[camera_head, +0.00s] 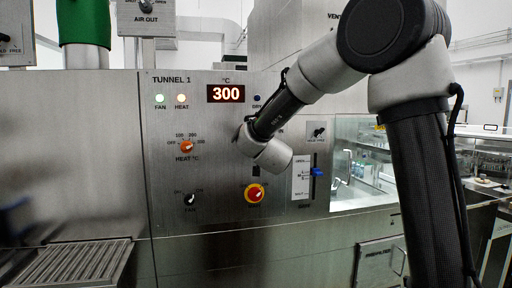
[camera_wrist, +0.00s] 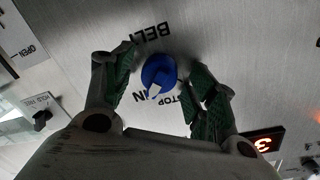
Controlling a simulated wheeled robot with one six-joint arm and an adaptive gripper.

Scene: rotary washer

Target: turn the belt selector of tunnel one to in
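The belt selector (camera_wrist: 158,74) is a round blue knob with a white pointer mark, on the metal panel in the wrist view. Lettering BELT is above it; STOP and IN show beneath, partly covered. The white mark is at the knob's lower edge, near the IN lettering. My gripper (camera_wrist: 162,82) is open, with one green-padded finger on each side of the knob. I cannot tell whether either finger touches it. In the head view the knob and fingers are hidden behind my arm, in front of the TUNNEL 1 panel (camera_head: 222,178).
Near my wrist in the head view are the 300 display (camera_head: 226,94), the orange heat knob (camera_head: 187,146), the black fan knob (camera_head: 190,200), a red-yellow switch (camera_head: 255,194) and a blue slider lever (camera_head: 317,171). A roller conveyor (camera_head: 75,266) is at lower left.

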